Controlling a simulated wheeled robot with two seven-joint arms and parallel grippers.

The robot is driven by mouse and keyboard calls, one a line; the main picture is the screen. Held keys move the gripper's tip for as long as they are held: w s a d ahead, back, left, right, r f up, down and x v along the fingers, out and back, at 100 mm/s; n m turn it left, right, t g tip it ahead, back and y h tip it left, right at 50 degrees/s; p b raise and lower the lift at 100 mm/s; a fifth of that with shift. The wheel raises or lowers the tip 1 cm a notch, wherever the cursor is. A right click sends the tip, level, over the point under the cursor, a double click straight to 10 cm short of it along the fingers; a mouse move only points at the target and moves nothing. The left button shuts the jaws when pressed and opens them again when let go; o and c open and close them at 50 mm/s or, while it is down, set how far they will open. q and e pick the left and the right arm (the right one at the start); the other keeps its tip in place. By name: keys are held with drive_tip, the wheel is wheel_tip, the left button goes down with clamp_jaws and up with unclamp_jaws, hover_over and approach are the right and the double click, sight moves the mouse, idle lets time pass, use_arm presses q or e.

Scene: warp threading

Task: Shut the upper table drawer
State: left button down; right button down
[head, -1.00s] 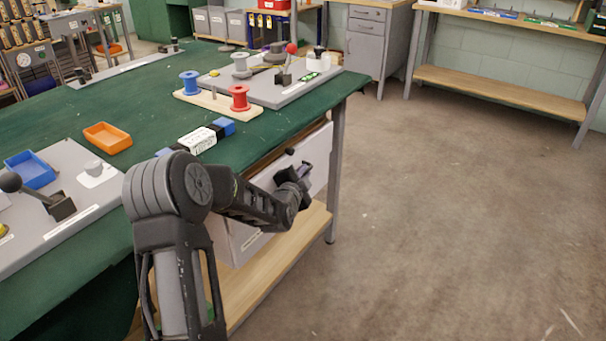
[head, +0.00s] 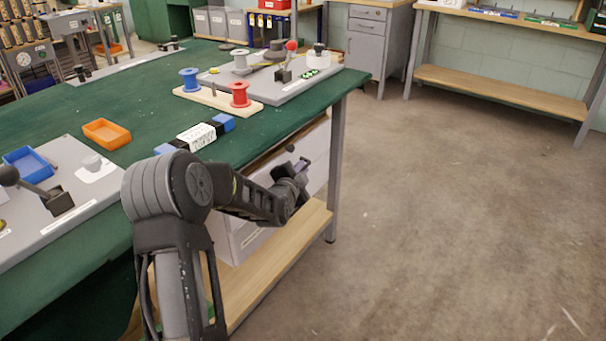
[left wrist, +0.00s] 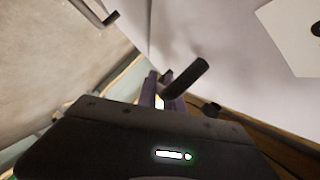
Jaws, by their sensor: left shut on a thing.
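The upper table drawer (head: 318,148) is a pale front under the green table's right edge. A strip of wood shows between it and the tabletop. My left gripper (head: 299,168) is at this front, seen from behind and small. In the left wrist view its purple-lined fingers (left wrist: 162,98) are shut on the drawer's dark bar handle (left wrist: 187,78), and the pale drawer front fills the upper right. The exact grip is partly hidden by the gripper body. How far the drawer stands out is hard to tell. My right gripper is not in view.
The green table (head: 150,95) carries an orange tray (head: 106,134), a blue tray (head: 30,165), a red spool (head: 239,95) and a blue spool (head: 189,80). A wooden lower shelf (head: 270,270) lies below the drawers. The floor (head: 450,220) to the right is clear.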

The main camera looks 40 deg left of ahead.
use_arm(q)
drive_tip(key=c, duration=1.8)
unclamp_jaws()
drive_tip(key=shift+a, duration=0.25)
drive_tip(key=shift+o, duration=0.2)
drive_tip(key=shift+s, duration=0.1)
drive_tip(key=p+v, duration=0.1)
drive_tip(key=v, duration=0.6)
drive_tip(key=shift+s+d, duration=0.25)
drive_tip(key=shift+s, duration=0.05)
